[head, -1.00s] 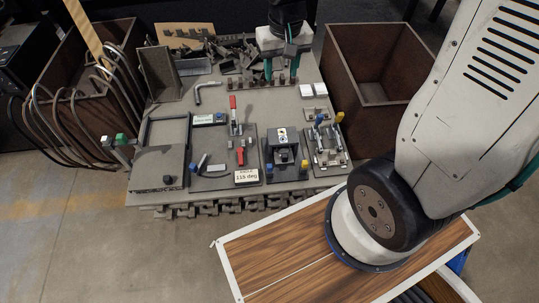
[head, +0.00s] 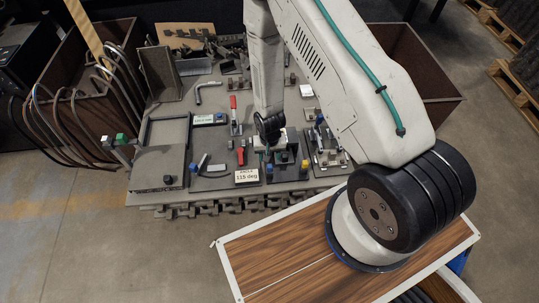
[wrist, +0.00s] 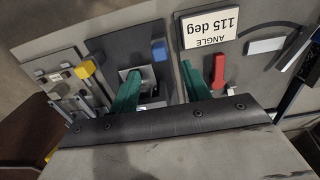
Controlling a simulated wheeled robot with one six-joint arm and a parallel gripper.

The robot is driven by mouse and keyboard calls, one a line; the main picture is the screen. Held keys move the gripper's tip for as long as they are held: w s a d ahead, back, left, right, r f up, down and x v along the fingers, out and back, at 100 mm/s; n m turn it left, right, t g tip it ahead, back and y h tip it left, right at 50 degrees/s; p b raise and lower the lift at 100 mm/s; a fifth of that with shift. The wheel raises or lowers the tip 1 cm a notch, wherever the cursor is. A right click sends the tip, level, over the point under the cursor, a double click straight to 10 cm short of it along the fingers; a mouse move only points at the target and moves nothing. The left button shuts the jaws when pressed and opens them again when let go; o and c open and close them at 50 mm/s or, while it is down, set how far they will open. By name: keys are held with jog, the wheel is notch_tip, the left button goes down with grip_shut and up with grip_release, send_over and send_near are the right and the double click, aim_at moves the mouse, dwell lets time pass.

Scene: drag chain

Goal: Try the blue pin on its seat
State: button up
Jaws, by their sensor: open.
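A small blue pin (head: 269,169) stands at the front left corner of the dark fixture plate (head: 283,178); it also shows in the wrist view (wrist: 158,50). A yellow pin (head: 304,164) stands at the plate's other front corner. A grey block (head: 284,157) is mounted on that plate; which hole in it is the seat I cannot tell. My gripper (wrist: 161,70) is open, its green fingers spread. The blue pin shows just beyond and between the fingertips, apart from them. One finger overlaps the block in the wrist view. In the head view my wrist hides part of the block.
The angle sign (head: 247,176) and a red clamp handle (head: 240,156) are left of the fixture. A clamp fixture (head: 327,150) with blue and yellow parts stands on the right. A brown bin (head: 420,70) is behind my arm. The floor in front of the table is clear.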

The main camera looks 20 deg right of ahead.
aim_at(270, 166)
notch_tip(270, 166, down, 8)
jog(key=shift+s+r, duration=0.1)
dwell(0.4)
grip_shut()
jog(key=shift+r, duration=0.1)
